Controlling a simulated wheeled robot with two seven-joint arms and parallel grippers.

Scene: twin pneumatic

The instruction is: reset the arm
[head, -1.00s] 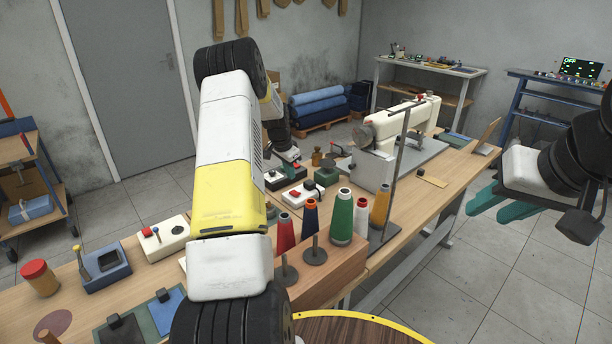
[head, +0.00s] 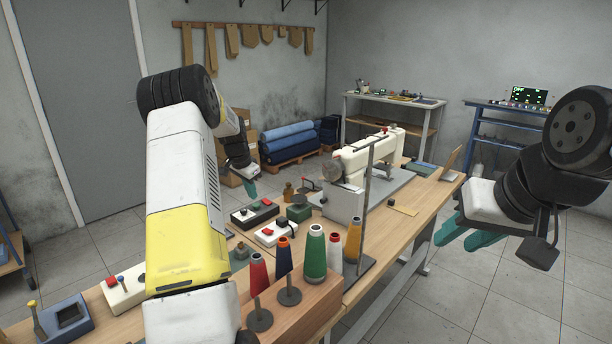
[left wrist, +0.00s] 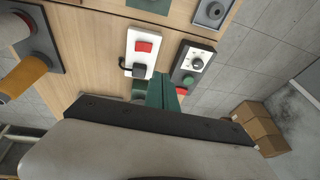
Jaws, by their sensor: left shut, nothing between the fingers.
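My left arm comes in from the left in the head view, with its gripper (head: 250,188) hanging above the back edge of the bench, behind the black switch box (head: 255,214). Its teal fingers are together and empty, and they also show in the left wrist view (left wrist: 163,92). In that view a white box with a red switch (left wrist: 142,52) and the black box (left wrist: 193,62) lie beyond the fingers. My right gripper (head: 467,236) is at the right, over the floor beyond the bench edge. Its two teal fingers are apart with nothing visible between them.
A sewing machine (head: 362,160) with a thin upright post sits further along the bench. Fabric rolls (head: 288,142) lie behind. The right floor is clear.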

